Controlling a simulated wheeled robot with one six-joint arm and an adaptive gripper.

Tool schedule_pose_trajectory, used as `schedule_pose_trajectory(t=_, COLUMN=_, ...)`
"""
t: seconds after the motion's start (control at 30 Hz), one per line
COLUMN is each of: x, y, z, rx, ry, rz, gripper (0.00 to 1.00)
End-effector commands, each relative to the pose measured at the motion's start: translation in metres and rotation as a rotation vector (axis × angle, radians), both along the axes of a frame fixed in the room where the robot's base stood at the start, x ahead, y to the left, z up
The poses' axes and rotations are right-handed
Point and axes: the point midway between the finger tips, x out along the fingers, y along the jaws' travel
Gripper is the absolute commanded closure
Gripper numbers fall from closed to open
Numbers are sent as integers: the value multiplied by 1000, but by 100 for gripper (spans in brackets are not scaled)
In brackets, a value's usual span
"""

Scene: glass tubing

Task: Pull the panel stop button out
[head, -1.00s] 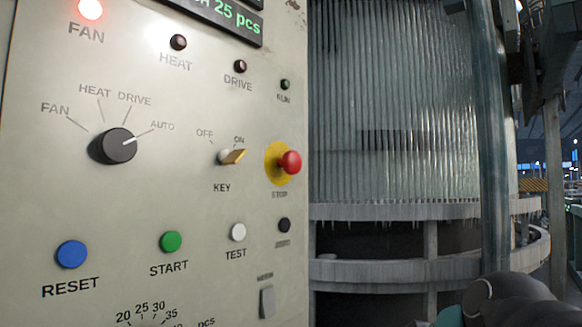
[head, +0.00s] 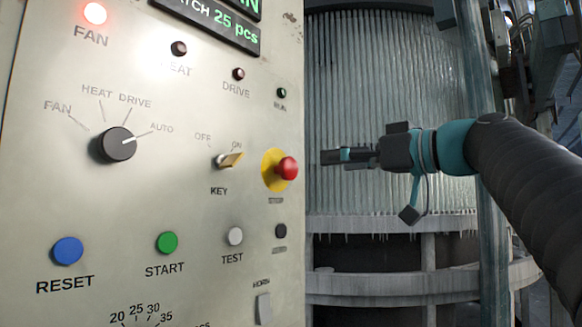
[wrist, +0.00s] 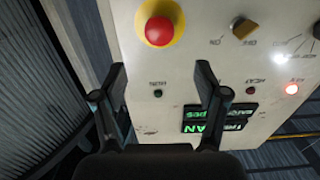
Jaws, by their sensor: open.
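The red stop button (head: 287,168) sits on a yellow round plate (head: 270,170) at the right edge of the control panel (head: 120,205). The panel appears upside down there.
The key switch (head: 229,160) is left of the button, with a black button (head: 280,231) below it and the RUN lamp (head: 281,92) above. The FAN lamp (head: 94,13) is lit. A ribbed glass-like wall (head: 390,90) stands behind my arm.

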Motion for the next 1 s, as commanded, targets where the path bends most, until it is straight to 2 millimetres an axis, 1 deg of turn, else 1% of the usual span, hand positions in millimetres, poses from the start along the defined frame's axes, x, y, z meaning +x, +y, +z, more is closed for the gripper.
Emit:
schedule_pose_trajectory(t=0.03, x=4, y=7, z=1, rx=0, ry=1, rz=4, gripper=27)
schedule_pose_trajectory(t=0.4, x=42, y=57, z=1, rx=0, ry=3, rz=4, gripper=27)
schedule_pose_trajectory(t=0.6, x=61, y=81, z=1, rx=0, ry=3, rz=2, gripper=27)
schedule_pose_trajectory(t=0.8, x=71, y=93, z=0, rx=0, ry=3, rz=1, gripper=27)
schedule_pose_trajectory(t=1.0, x=73, y=95, z=0, rx=0, ry=2, rz=-1, gripper=27)
